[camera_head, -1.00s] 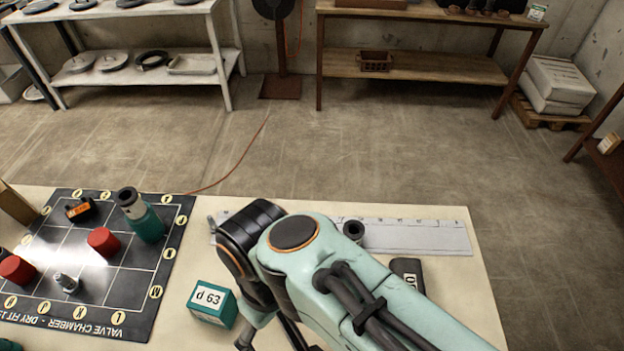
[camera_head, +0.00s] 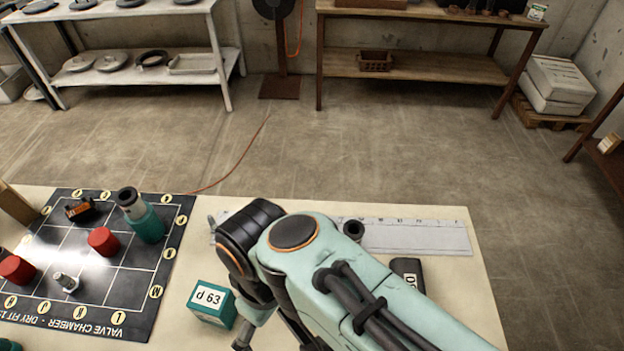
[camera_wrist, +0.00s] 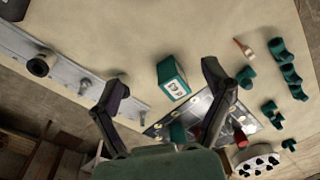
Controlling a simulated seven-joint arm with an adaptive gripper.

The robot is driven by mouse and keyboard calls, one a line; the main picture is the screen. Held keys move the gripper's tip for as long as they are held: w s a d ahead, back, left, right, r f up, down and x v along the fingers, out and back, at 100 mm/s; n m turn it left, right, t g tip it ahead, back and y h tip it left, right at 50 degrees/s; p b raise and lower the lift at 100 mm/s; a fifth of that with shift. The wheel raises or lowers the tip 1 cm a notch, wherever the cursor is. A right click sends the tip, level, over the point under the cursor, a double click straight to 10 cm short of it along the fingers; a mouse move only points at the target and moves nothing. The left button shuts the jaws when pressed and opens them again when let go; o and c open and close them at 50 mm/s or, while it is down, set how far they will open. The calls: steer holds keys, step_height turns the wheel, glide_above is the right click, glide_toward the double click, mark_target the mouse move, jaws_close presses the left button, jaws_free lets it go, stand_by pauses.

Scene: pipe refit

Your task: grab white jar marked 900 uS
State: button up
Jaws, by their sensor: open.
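I cannot make out a white jar marked 900 uS in either view. A small pale container with a green label (camera_head: 537,12) stands on the brown shelf at the back right in the head view; its marking is too small to read. My gripper (camera_wrist: 165,75) is open and empty, its two fingers spread above the table in the wrist view. A green box marked d 63 (camera_wrist: 172,78) shows between and beyond the fingers; it also shows in the head view (camera_head: 211,304), just left of my arm. In the head view the fingers are mostly hidden by my arm.
The dark valve chamber board (camera_head: 128,290) at left carries red caps (camera_head: 103,241) and a teal fitting (camera_head: 146,225). Teal fittings (camera_wrist: 290,75) and a white holed piece (camera_wrist: 258,161) show in the wrist view.

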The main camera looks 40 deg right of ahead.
steer(key=w+d+r+n+t, duration=0.1)
steer(key=w+r+n+t, duration=0.15)
steer(key=w, duration=0.45)
steer(key=w+d+f, duration=0.1)
steer(key=w+d, duration=0.7)
steer(key=m+g+h, duration=0.1)
steer(key=m+g, duration=0.2)
steer(key=g, duration=0.1)
glide_above(354, 229)
steer(key=a, duration=0.1)
step_height(354, 229, down, 16)
steer(key=f, duration=0.5)
steer(key=shift+s, duration=0.35)
steer(key=shift+f, duration=0.6)
steer(key=c, duration=1.3)
